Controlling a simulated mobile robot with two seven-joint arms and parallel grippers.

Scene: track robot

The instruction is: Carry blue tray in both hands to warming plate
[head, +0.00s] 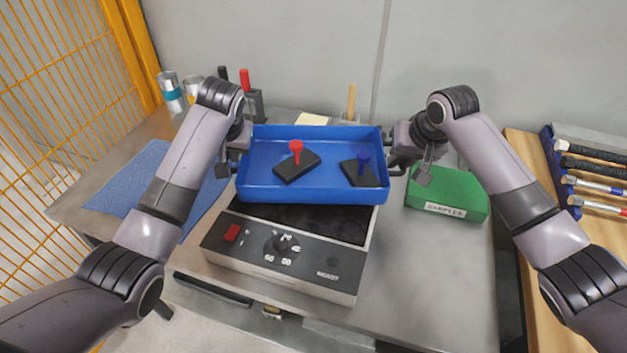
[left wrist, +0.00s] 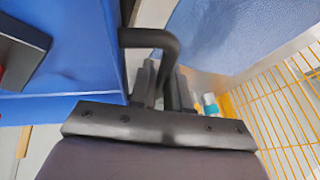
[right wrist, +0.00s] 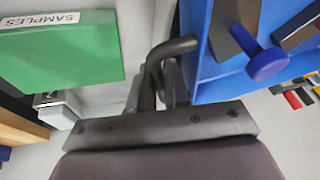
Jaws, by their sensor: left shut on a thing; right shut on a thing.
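The blue tray (head: 315,196) is level between my two grippers. It holds a black block with a red knob (head: 296,166) and a black block with a blue knob (head: 362,172). My left gripper (head: 232,166) is shut on the tray's left handle, a dark bar (left wrist: 150,38) in the left wrist view. My right gripper (head: 403,164) is shut on the right handle (right wrist: 172,46). The warming plate (head: 275,258), a grey box with a dial and red switch, is below and in front of the tray. Its dark top (head: 345,226) is partly hidden by the tray; any gap is hard to judge.
A green SAMPLES box (head: 447,194) stands just right of the tray. A blue mat (head: 130,185) lies left. Cans (head: 172,92) and a holder with handled tools (head: 252,100) stand behind. A hammer rack (head: 590,170) is far right, a yellow mesh fence (head: 65,75) far left.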

